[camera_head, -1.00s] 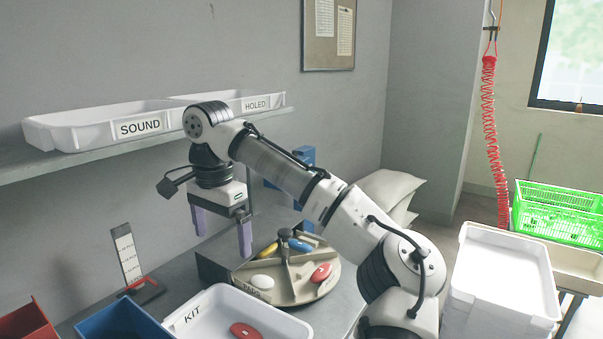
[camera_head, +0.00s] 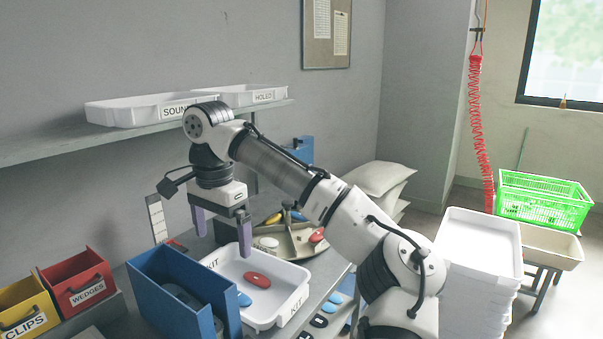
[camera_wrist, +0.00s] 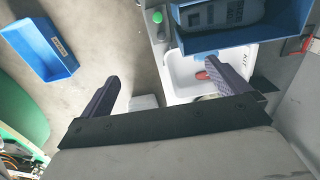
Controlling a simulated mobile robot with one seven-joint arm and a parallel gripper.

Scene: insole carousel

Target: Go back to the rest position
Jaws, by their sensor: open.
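My gripper (camera_head: 222,226) hangs from the folded arm with its purple fingers pointing down, apart and empty. In the head view it appears in front of the left part of the white KIT tray (camera_head: 291,312). The wrist view shows the open fingers of my gripper (camera_wrist: 165,85) with nothing between them. A red insole piece (camera_head: 257,280) and a blue piece (camera_head: 243,299) lie in the KIT tray. The round carousel (camera_head: 300,240) behind it holds red, white, yellow and blue pieces and is partly hidden by my arm.
A tall blue bin (camera_head: 170,300), a red WEDGES bin (camera_head: 85,285) and a yellow CLIPS bin (camera_head: 25,310) stand at the left. The shelf (camera_head: 60,143) carries SOUND (camera_head: 135,112) and HOLED trays (camera_head: 240,96). Stacked white trays (camera_head: 478,250) and a green crate (camera_head: 545,205) stand right.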

